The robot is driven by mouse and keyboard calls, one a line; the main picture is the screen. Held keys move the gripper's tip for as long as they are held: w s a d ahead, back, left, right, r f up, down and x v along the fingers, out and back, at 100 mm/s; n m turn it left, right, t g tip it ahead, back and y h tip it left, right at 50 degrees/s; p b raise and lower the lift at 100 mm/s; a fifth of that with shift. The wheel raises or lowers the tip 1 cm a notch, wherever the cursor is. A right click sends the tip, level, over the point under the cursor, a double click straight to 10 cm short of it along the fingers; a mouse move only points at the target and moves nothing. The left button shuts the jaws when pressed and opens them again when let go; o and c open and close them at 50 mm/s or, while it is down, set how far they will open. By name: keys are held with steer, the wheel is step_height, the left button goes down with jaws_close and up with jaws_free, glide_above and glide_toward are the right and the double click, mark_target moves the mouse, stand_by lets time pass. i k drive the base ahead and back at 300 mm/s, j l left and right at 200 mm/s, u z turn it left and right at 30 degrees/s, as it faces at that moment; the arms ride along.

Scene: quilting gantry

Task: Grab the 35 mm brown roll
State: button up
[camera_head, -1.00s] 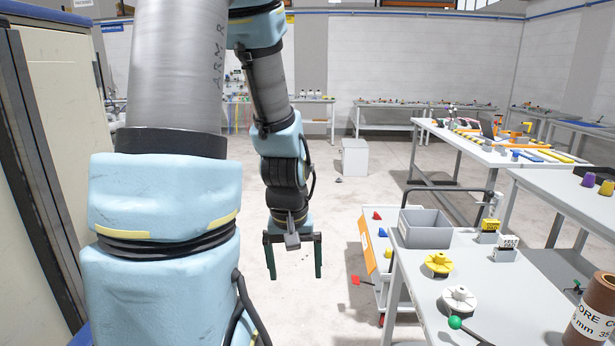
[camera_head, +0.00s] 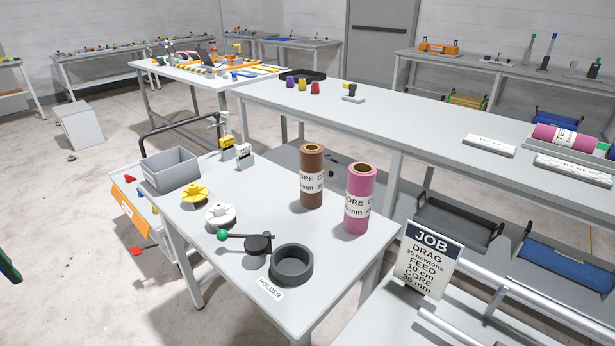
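The brown roll (camera_head: 311,180) stands upright on the near grey table (camera_head: 345,262), with a white label reading partly "CORE" and "mm 35". A pink roll (camera_head: 359,200) with a similar label stands upright just to its right, a small gap apart. Only one dark green finger of my gripper (camera_head: 8,264) shows, at the far left edge, well away from the brown roll. The rest of my gripper is out of the frame, so its opening is hidden.
The near table also holds a grey bin (camera_head: 170,172), a yellow knob (camera_head: 194,194), a white knob (camera_head: 220,215), a green-tipped lever (camera_head: 245,239) and a black ring holder (camera_head: 291,264). A JOB sign (camera_head: 430,262) stands at right.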

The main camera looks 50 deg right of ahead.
mark_target(311, 155)
steer(key=i+z, duration=0.15)
steer(key=z, duration=0.25)
steer(key=i+z, duration=0.15)
steer(key=z, duration=0.3)
steer(key=i+j+z, duration=0.1)
steer(key=z, duration=0.3)
steer(key=i+j+z, duration=0.1)
steer(key=z, duration=0.35)
steer(key=i+j+z, duration=0.1)
steer(key=j, duration=0.25)
steer(key=i+j+z, duration=0.1)
steer(key=i+j, duration=0.4)
steer(key=j, duration=0.25)
steer(key=i+j+z, duration=0.15)
steer(key=j, duration=0.25)
steer(key=i+j+z, duration=0.1)
steer(key=i+j, duration=0.15)
steer(key=j, duration=0.15)
